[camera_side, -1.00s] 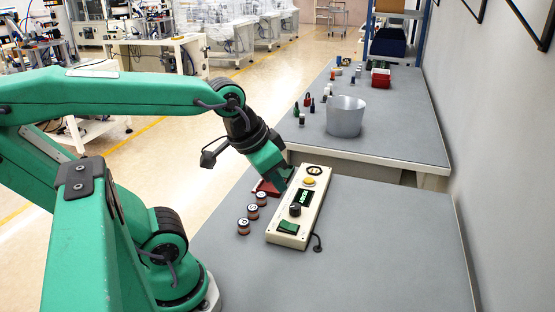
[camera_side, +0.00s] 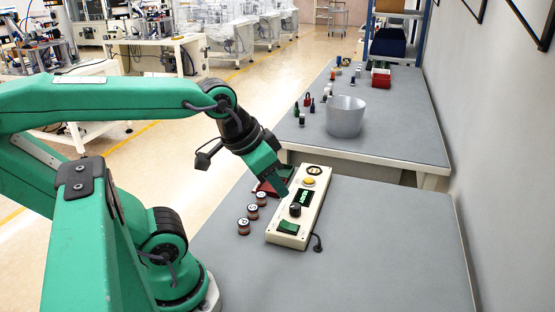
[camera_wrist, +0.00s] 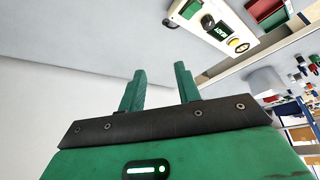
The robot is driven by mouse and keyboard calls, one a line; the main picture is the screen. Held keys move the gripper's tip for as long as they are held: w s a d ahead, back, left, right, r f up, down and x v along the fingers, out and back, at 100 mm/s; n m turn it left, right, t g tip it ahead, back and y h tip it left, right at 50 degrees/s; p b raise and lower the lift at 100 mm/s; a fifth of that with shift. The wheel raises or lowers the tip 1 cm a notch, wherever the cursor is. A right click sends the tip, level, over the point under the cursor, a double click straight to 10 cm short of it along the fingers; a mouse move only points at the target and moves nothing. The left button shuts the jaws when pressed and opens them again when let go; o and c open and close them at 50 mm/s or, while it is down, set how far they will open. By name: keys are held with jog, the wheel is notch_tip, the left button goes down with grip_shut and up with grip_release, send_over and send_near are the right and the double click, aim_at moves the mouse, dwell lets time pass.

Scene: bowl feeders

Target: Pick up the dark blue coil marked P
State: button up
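Three small coils stand upright in a slanted row left of the control box in the side view: a near coil (camera_side: 243,227), a middle coil (camera_side: 252,212) and a far coil (camera_side: 262,198). Each has a pale top with a dark mark and reddish bands on its side. The marks are too small to read, so I cannot tell which one is P. My gripper (camera_side: 282,189) is above the box's left edge, to the right of the far coil. In the wrist view its two green fingers (camera_wrist: 160,76) are apart with nothing between them. No coil shows in that view.
The cream control box (camera_side: 290,222) has a dark knob, green display, yellow button and green switch. A red tray (camera_side: 262,187) lies behind the coils, partly hidden by my gripper. A grey bucket (camera_side: 345,117) stands on the back table. The right side of the front table is clear.

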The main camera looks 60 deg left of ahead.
jog(key=o, duration=0.4)
jog(key=m+g, duration=0.6)
send_over(245, 221)
notch_tip(245, 221, down, 15)
jog(key=shift+f, duration=0.1)
jog(key=shift+f, duration=1.2)
